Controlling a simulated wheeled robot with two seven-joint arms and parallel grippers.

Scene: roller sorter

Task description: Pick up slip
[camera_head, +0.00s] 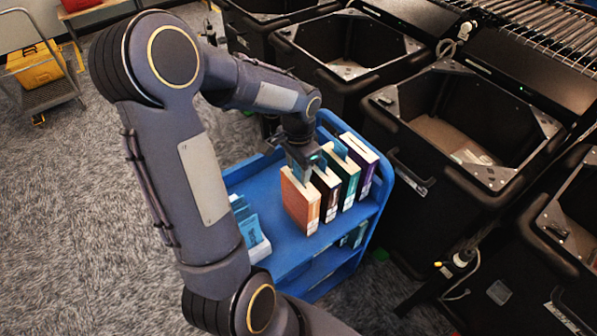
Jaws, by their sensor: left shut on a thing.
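My left gripper (300,165) reaches down over the blue cart (275,255) and is shut on a thin teal-blue slip (297,172). The slip is at the top of the orange book (300,204), the leftmost in a row of upright books. I cannot tell whether the slip is inside the book or just above it. More blue slips (246,222) stand in a white holder (259,250) at the left of the cart, partly hidden by my left arm. My right gripper is out of view.
A black book (326,194), a teal book (347,180) and a purple book (365,165) stand beside the orange one. Large black bins (405,170) line the right side. A trolley (45,85) with a yellow crate (35,66) stands far left. Open carpet lies left of the cart.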

